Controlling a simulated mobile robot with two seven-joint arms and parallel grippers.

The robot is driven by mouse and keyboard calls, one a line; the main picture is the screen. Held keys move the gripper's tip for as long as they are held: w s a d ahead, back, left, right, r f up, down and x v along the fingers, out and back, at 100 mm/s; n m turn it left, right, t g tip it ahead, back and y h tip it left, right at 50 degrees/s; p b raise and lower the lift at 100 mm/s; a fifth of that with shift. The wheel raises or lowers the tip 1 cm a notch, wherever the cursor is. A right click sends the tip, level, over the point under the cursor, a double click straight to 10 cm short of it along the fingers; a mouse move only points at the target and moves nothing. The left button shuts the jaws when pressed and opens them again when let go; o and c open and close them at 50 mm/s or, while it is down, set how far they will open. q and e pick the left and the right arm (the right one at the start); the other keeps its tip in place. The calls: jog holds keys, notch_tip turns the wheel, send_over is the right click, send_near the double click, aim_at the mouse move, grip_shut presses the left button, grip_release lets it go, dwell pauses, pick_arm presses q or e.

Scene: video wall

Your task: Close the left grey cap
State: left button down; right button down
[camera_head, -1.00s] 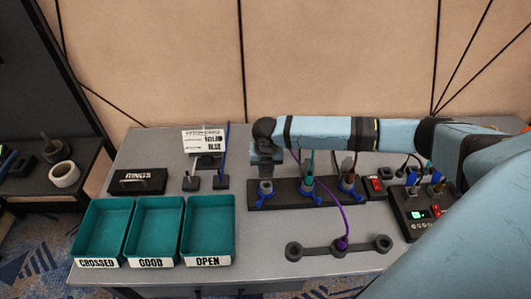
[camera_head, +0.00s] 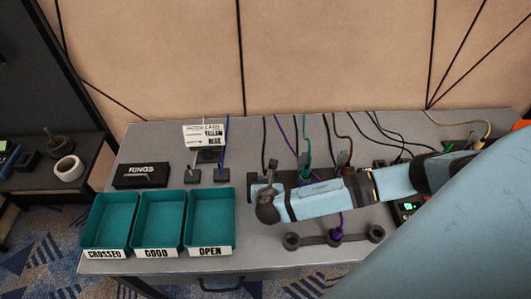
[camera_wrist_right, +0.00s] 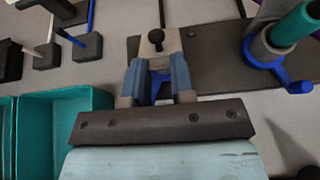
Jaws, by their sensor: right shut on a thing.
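The left grey cap (camera_wrist_right: 157,50) is at the left end of the dark socket strip (camera_wrist_right: 205,57), with a dark round knob on it. In the right wrist view my right gripper (camera_wrist_right: 158,75) has its blue, grey-tipped fingers shut on it. A blue part (camera_wrist_right: 161,90) shows between the fingers. In the head view the cap's grey upright piece (camera_head: 271,170) shows just behind my right wrist. The gripper (camera_head: 270,186) is mostly hidden there. I cannot tell whether the cap is fully closed. My left gripper is not in view.
A teal plug (camera_wrist_right: 294,24) stands in the neighbouring socket, to the right. Three teal trays (camera_head: 208,215) stand at the table's left. A dark holder bar (camera_head: 320,240) lies in front of my wrist. The black RINGS box (camera_head: 140,175) sits behind the trays.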

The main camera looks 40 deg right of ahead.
jog(key=shift+s+a+f+t+h+b, duration=0.15)
jog(key=shift+f+t+h+b, duration=0.2)
jog(key=shift+f+t, duration=0.2)
jog(key=shift+s+a+f+t+h+b, duration=0.15)
jog(key=shift+f+t+h+b, duration=0.1)
jog(key=shift+f+t+h, duration=0.25)
jog(key=shift+d+f+t+h+b, duration=0.1)
jog(key=shift+f+t+h+b, duration=0.25)
jog(key=shift+t+b, duration=0.3)
jog(key=c, duration=1)
grip_release()
jog(key=shift+o, duration=0.2)
jog(key=shift+s, duration=0.1)
jog(key=v, duration=1.3)
jog(key=shift+s+b, duration=0.3)
jog(key=shift+b, duration=0.1)
jog(key=shift+f, duration=0.15)
